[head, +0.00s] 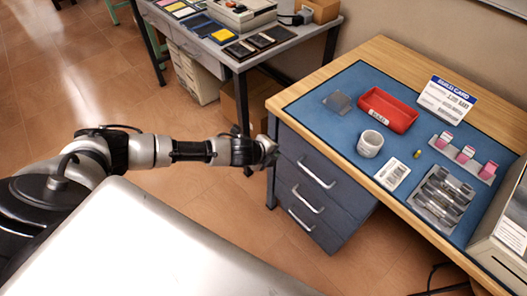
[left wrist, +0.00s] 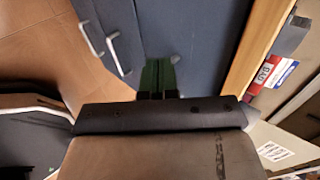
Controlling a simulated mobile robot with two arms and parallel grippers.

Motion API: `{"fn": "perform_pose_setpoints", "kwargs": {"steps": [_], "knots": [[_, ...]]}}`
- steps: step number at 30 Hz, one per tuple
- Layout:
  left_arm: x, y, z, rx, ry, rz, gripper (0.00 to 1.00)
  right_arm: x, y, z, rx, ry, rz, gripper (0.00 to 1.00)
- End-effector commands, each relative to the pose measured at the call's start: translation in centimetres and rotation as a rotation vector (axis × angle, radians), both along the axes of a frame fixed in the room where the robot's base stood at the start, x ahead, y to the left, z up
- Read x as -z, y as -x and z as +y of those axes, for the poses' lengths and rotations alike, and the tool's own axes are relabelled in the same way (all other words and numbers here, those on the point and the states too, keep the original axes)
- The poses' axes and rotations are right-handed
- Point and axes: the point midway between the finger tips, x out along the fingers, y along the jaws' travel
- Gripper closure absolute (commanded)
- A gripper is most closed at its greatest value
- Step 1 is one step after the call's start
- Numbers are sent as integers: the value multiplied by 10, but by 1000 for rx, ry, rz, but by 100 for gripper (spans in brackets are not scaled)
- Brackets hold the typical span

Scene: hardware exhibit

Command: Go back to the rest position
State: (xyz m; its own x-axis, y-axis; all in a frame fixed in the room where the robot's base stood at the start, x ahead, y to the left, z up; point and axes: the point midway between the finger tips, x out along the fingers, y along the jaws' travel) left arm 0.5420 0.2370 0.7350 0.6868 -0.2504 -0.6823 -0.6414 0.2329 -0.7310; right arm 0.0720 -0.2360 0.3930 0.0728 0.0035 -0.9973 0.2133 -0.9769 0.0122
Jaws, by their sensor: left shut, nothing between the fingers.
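My left gripper (head: 268,151) is stretched out from the left in the head view. It is beside the left front edge of the wooden desk (head: 387,52), close to the grey drawer cabinet (head: 318,170). In the left wrist view the left gripper (left wrist: 159,66) is shut and empty, its dark green fingers together in front of the cabinet's grey face (left wrist: 205,30). Whether the fingers touch the cabinet cannot be told. My right gripper shows in neither view.
On the desk's blue mat (head: 318,118) stand a red bin (head: 388,109), a white cup (head: 370,144), a metal tray (head: 443,200) and a price card (head: 446,100). A second table (head: 285,38) stands behind. Tiled floor (head: 75,95) is free at the left.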

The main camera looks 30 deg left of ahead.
Motion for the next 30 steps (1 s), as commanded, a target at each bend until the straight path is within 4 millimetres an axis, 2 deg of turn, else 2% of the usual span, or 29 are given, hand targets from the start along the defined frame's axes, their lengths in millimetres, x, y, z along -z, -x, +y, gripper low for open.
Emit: {"fn": "perform_pose_setpoints", "kwargs": {"steps": [5,9,17,20,23,26,28,30], "knots": [[-19,21,8,1,-1,2,100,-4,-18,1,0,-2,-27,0],[-28,29,11,1,-1,1,100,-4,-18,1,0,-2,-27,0],[-31,33,12,-1,0,2,100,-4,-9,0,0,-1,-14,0],[-23,30,11,-26,20,9,100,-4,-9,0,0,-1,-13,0],[1,25,9,-113,88,33,100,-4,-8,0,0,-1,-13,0],[49,27,13,-284,203,91,100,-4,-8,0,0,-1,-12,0],[95,44,19,-442,290,155,100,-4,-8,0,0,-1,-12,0],[140,72,27,-603,364,225,100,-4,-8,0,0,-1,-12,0]]}}
